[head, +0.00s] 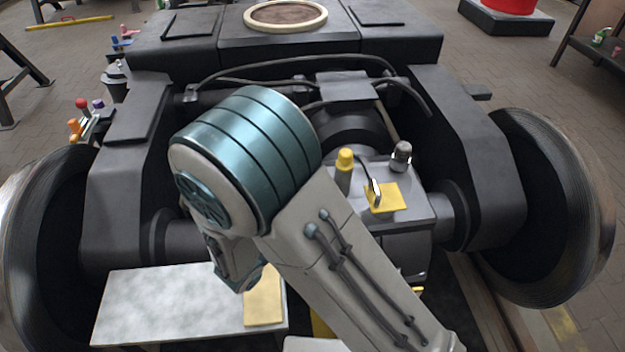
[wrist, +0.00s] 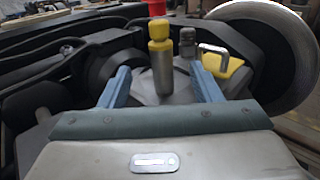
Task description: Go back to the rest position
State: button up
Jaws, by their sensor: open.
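My arm reaches across the middle of the head view, and its gripper is hidden there behind the arm links. In the wrist view my gripper (wrist: 165,88) shows two blue fingers spread apart, with nothing gripped. A yellow-topped cylinder (wrist: 161,60) stands upright beyond and between the fingers in that view; it also shows in the head view (head: 344,172), standing on the grey housing of the bogie. I cannot tell how far the fingers are from it.
A yellow pad (head: 386,198) with a metal handle and a dark-capped fitting (head: 401,156) sit on the housing. Large wheels stand left (head: 40,245) and right (head: 560,210). A pale plate (head: 160,305) with a yellow patch (head: 264,300) lies at front left.

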jog(key=s+d+r+m+g+p, duration=0.3)
jog(key=d+r+m+g+p, duration=0.4)
jog(key=d+r+m, duration=0.15)
jog(key=s+d+r+m+g+p, duration=0.4)
jog(key=d+r+m+g+p, duration=0.3)
jog(key=d, duration=0.3)
jog(key=s+r+m+y+p, duration=0.2)
jog(key=r+m+y+p, duration=0.3)
jog(key=r, duration=0.4)
jog(key=s+r+m+t+y+p, duration=0.1)
jog(key=s+r+m+y+p, duration=0.2)
jog(key=r+m+p, duration=0.4)
notch_tip(320, 180, up, 4)
jog(key=shift+d+f+m+t+y+p, duration=0.25)
jog(key=shift+m+t+y+p, duration=0.1)
jog(key=shift+m+y, duration=0.5)
jog(key=shift+r, duration=0.2)
jog(key=shift+c, duration=0.4)
